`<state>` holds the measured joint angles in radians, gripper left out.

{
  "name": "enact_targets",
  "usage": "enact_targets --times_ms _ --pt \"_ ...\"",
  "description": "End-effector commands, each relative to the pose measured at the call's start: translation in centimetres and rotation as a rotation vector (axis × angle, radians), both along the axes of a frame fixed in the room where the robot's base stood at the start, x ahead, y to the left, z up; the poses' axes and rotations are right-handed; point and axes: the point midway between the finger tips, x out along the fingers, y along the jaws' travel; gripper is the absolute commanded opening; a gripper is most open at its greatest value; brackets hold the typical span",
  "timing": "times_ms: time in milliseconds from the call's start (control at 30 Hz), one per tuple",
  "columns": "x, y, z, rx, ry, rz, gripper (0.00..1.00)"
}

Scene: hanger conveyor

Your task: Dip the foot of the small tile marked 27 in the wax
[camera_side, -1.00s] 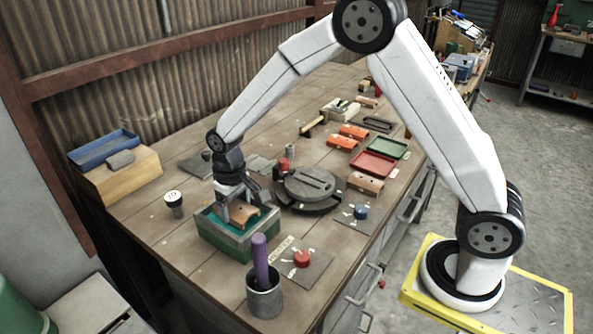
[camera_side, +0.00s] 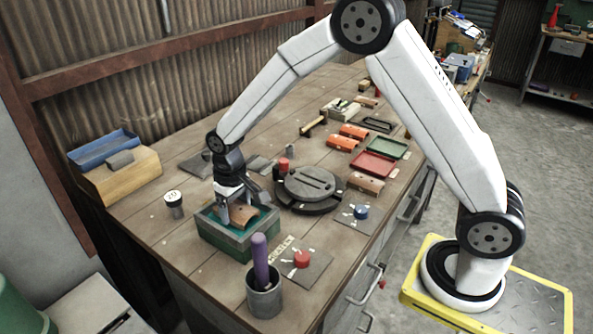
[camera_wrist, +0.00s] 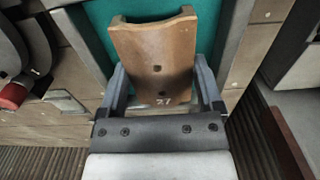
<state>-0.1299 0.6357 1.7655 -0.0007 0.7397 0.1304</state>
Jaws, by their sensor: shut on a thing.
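The small tile marked 27 (camera_wrist: 155,45) is a brown, curved piece with two dark holes; the number shows near its gripper end in the wrist view. My gripper (camera_wrist: 160,68) is shut on it, one finger along each side. In the side view the tile (camera_side: 244,216) is tilted inside the opening of the green wax tub (camera_side: 228,244). The teal wax (camera_wrist: 92,28) shows around the tile in the wrist view. The tile's far end lies over or in the wax; I cannot tell how deep.
A grey cup (camera_side: 264,297) with a purple-handled tool stands in front of the tub. A red knob (camera_side: 302,259) and a round dark turntable (camera_side: 308,190) are to its right. A dark peg with a white top (camera_side: 174,199) stands left. Orange tiles (camera_side: 341,142) lie farther back.

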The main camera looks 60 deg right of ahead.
Motion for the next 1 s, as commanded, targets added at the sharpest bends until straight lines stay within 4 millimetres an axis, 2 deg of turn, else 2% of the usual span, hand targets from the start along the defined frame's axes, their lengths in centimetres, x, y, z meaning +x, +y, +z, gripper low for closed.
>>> enact_targets --times_ms 1000 --pt "0.0 0.0 -1.1 0.000 0.000 0.000 0.21"
